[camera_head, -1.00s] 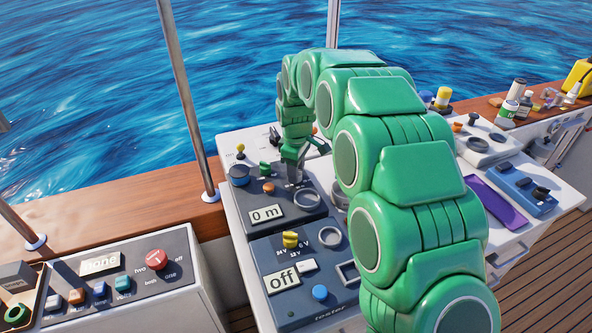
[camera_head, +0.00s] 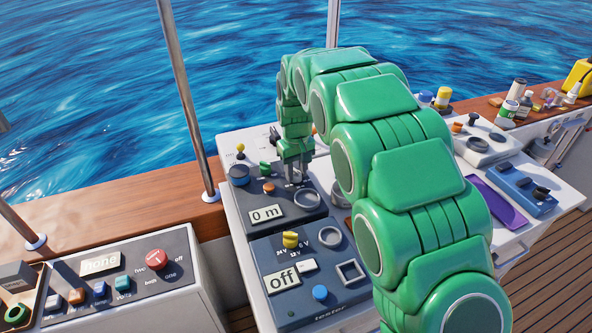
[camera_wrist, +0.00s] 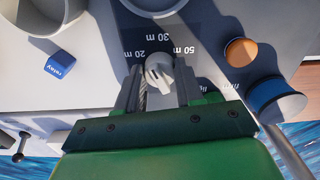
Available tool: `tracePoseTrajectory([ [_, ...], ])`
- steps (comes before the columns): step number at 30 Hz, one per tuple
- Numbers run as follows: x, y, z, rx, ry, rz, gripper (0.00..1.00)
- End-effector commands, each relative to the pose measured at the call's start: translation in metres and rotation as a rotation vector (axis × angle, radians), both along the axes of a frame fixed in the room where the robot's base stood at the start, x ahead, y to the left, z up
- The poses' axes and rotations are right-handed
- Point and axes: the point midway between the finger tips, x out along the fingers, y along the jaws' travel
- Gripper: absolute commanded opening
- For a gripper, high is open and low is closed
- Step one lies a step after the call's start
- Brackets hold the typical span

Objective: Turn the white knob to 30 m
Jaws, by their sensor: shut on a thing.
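The white knob (camera_wrist: 158,72) sits on a dark panel in the wrist view, with the marks 20 m, 30 m and 50 m around its far side and another mark partly visible at right. My gripper (camera_wrist: 158,88) has its two grey fingers on either side of the knob, shut on it. The display (camera_head: 266,214) on that box reads "0 m".
A blue relay cube (camera_wrist: 60,64) lies beside the panel.

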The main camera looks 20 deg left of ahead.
Motion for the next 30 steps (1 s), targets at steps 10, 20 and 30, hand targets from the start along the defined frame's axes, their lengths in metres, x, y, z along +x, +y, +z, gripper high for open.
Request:
tracePoseTrajectory([
  [10,0.0000,-0.0006,-0.0003,-0.001,0.001,-0.245,0.06],
  [20,-0.0001,-0.0007,-0.0004,-0.001,0.001,-0.349,0.06],
  [30,-0.0004,-0.0005,-0.0005,-0.001,0.001,-0.363,0.06],
])
